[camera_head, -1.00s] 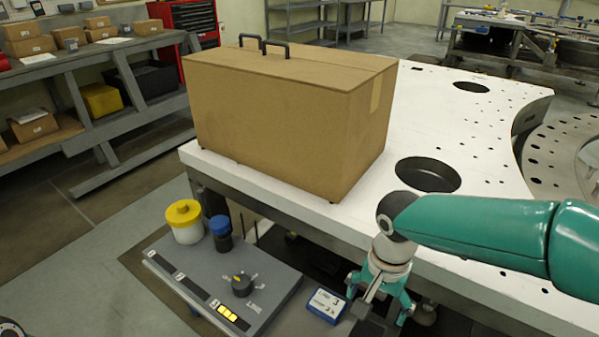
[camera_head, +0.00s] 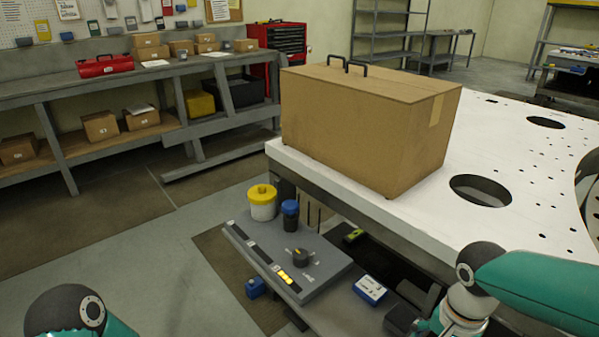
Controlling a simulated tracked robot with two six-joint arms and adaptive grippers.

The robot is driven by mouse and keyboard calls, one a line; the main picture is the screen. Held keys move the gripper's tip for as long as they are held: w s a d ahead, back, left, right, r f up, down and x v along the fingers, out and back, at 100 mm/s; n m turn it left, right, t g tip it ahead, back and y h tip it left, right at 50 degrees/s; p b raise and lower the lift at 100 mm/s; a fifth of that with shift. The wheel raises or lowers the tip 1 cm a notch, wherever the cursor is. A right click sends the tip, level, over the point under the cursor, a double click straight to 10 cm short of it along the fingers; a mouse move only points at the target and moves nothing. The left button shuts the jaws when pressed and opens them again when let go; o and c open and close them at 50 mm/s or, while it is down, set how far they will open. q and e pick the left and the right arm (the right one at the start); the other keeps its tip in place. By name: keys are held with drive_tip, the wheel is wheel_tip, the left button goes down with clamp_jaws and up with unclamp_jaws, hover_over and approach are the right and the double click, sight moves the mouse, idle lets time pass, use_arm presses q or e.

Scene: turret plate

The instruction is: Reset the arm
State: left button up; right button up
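My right arm (camera_head: 500,285) is teal with a grey joint and comes in from the right, beside the front edge of the white plate. Its gripper is not clearly visible; the part below the joint runs out at the bottom edge. My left arm (camera_head: 75,312) shows only as a teal and dark rounded joint at the bottom left. Its gripper is out of view. A large brown box (camera_head: 365,130) with two black handles on top stands on the white turret plate (camera_head: 505,225).
A grey control panel (camera_head: 290,262) with a knob stands below the plate, with a yellow-lidded jar (camera_head: 263,205), a blue-capped bottle (camera_head: 290,214) and a blue-white box (camera_head: 370,289). A shelf bench (camera_head: 110,75) holds cartons at the left.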

drive_tip(key=s+a+f+n+g+y+p, duration=0.1)
drive_tip(key=s+a+f+g+y+p, duration=0.15)
drive_tip(key=s+a+f, duration=0.5)
drive_tip(key=s+a+f+n+g+y+p, duration=0.1)
drive_tip(key=s+a+f+n+g+p, duration=0.25)
drive_tip(key=f, duration=0.75)
use_arm(q)
wheel_tip(320, 180, up, 7)
drive_tip(key=shift+w, duration=0.3)
use_arm(e)
drive_tip(key=w+f+n+t, duration=0.1)
drive_tip(key=t, duration=0.1)
drive_tip(key=w+f+n+t, duration=0.1)
drive_tip(key=f+t, duration=0.1)
drive_tip(key=w+a+f+n+t, duration=0.1)
drive_tip(key=t, duration=0.1)
drive_tip(key=shift+w+a+f+t+y, duration=0.15)
drive_tip(key=shift+t+y, duration=0.1)
drive_tip(key=shift+t, duration=0.15)
use_arm(q)
drive_tip(key=shift+f, duration=0.1)
